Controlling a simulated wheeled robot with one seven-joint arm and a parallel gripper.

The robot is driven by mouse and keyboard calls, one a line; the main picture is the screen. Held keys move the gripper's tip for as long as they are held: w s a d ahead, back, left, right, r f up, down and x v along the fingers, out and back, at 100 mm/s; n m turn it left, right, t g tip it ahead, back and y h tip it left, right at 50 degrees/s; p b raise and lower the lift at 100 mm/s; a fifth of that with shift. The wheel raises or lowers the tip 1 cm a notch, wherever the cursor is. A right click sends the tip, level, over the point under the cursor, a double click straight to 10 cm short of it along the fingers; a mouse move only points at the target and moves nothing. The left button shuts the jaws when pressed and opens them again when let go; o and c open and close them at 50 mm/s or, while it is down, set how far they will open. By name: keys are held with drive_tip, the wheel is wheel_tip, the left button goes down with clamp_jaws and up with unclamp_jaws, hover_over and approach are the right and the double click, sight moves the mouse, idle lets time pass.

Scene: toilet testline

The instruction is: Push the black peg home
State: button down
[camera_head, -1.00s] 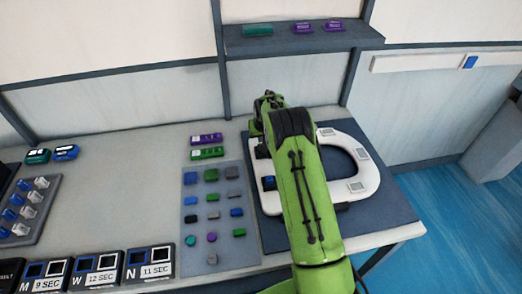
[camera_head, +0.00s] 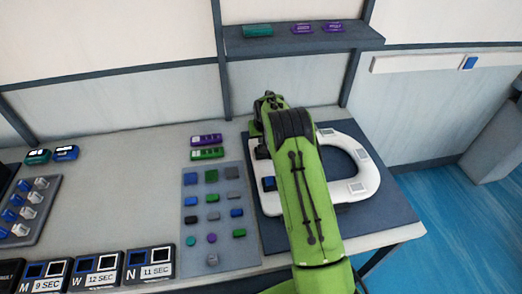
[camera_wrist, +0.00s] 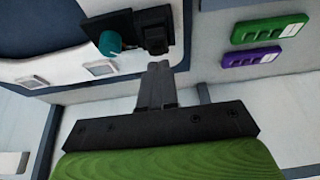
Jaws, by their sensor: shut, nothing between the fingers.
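The black peg (camera_wrist: 154,22) shows in the wrist view at the top centre, beside a dark block with a teal round piece (camera_wrist: 109,43). My gripper (camera_wrist: 158,68) is shut and empty. Its fingertips are at the near end of the peg; I cannot tell if they touch it. How deep the peg sits is hidden. In the head view, the white toilet seat (camera_head: 369,172) lies on a dark mat (camera_head: 385,212), and my green arm reaches over its left side, covering the fingertips and part of the seat. A dark block (camera_head: 262,152) shows just left of my arm.
A blue block (camera_head: 269,183) sits on the seat's left side. A grey panel (camera_head: 211,254) with several coloured pieces lies to the left. A purple bar (camera_head: 206,139) and a green bar (camera_head: 207,153) lie behind it. A wall shelf (camera_head: 290,42) is above.

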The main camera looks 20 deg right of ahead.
drive_tip(key=shift+f+b, duration=0.75)
drive_tip(key=shift+f, duration=0.2)
idle(0.9)
idle(0.3)
wheel_tip(320, 180, up, 8)
drive_tip(key=p, duration=0.4)
idle(0.3)
